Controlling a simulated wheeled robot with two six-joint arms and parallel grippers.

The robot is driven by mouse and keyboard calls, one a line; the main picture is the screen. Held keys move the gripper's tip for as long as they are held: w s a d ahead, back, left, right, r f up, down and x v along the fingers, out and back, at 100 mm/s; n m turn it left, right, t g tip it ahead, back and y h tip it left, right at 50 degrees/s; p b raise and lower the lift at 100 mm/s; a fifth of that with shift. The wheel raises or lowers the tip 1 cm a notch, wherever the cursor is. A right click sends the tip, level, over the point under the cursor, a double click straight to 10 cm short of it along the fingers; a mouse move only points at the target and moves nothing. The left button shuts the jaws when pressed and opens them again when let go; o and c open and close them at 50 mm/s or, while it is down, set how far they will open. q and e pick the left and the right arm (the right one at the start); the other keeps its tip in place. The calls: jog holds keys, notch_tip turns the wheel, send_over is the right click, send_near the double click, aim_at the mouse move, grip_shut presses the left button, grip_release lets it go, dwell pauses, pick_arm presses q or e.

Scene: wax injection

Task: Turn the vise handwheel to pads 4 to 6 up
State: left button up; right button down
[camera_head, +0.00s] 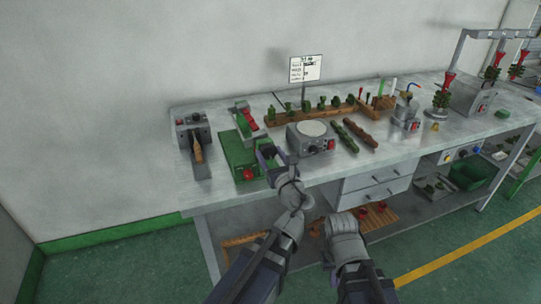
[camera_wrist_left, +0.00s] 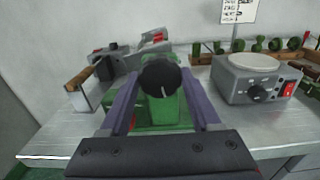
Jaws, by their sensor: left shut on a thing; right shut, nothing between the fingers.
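The green vise (camera_head: 238,152) stands near the front edge of the bench, left of centre. In the left wrist view, its green body (camera_wrist_left: 162,108) carries a round black handwheel (camera_wrist_left: 160,77) with a pale mark on its face. My left gripper (camera_head: 266,152) reaches the vise from the front right. In the left wrist view, the purple fingers of my left gripper (camera_wrist_left: 160,100) stand on either side of the handwheel, shut on it. The contact points are partly hidden. My right arm is low in front of the bench, and its fingers do not show. No pad numbers are readable.
A grey device with a wooden handle (camera_head: 197,150) stands left of the vise. A grey hot plate unit (camera_head: 311,137) stands close on the right. Behind are a wooden rack (camera_head: 290,114) with green pieces and a printed sign (camera_head: 306,68). Drawers (camera_head: 375,188) sit below the bench top.

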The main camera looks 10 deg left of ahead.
pick_arm(q)
jog(key=shift+s+f+m, duration=0.1)
jog(key=shift+m, duration=1.1)
jog(key=o, duration=1.4)
